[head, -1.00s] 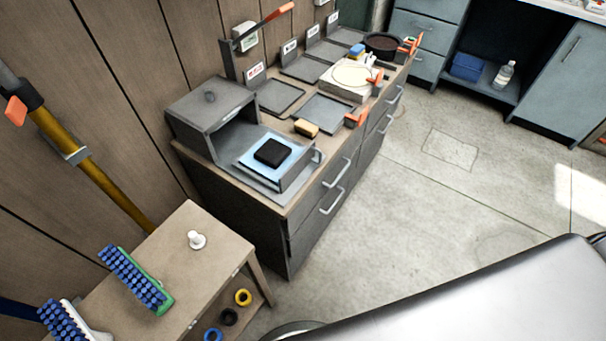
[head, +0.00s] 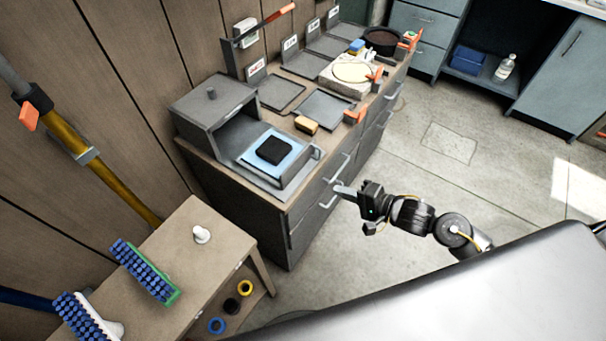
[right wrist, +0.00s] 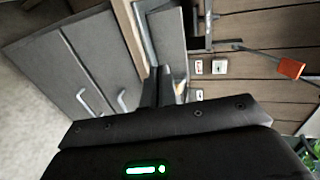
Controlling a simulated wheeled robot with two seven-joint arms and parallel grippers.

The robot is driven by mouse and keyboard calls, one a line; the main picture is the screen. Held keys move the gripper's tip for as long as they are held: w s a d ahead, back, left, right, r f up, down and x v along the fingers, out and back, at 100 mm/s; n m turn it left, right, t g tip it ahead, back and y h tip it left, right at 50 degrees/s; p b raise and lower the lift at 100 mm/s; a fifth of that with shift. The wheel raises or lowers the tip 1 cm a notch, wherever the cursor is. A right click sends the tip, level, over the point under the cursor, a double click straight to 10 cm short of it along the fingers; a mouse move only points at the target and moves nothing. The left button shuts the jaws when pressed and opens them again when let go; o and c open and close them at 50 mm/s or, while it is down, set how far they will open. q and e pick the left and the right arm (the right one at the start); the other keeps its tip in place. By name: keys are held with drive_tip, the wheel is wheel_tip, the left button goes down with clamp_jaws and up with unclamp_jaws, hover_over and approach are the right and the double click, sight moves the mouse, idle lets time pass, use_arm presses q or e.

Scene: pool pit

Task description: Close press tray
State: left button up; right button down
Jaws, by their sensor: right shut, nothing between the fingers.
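The press (head: 212,108) is a dark grey box on the left end of the counter. Its tray (head: 262,183) is pulled out at the front, with a handle (head: 317,153) on its front edge. A light blue sheet (head: 288,164) and a black block (head: 274,150) lie in the tray. My right gripper (head: 340,190) is in front of the counter's drawers, to the right of and below the tray handle, apart from it. It is shut and empty. In the right wrist view its fingers (right wrist: 164,85) show dark at the centre. My left gripper is not in view.
Drawer handles (head: 330,198) stick out from the counter front near my right gripper. A tan sponge (head: 306,125) and grey plates (head: 323,108) lie right of the press. A side table (head: 190,240) with brushes (head: 145,270) stands lower left. Floor to the right is open.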

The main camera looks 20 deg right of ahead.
sight(293, 172)
drive_tip(key=x, duration=0.4)
drive_tip(key=p+x, duration=0.1)
drive_tip(key=x, duration=0.3)
drive_tip(key=r+x, duration=0.1)
drive_tip(key=x, duration=0.3)
drive_tip(key=shift+w+a+f, duration=0.15)
drive_tip(key=shift+w+a, duration=0.05)
drive_tip(key=shift+w, duration=0.15)
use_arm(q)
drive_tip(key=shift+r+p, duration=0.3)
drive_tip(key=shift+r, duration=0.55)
use_arm(e)
drive_tip(key=shift+w+a, duration=0.3)
drive_tip(key=shift+w, duration=0.05)
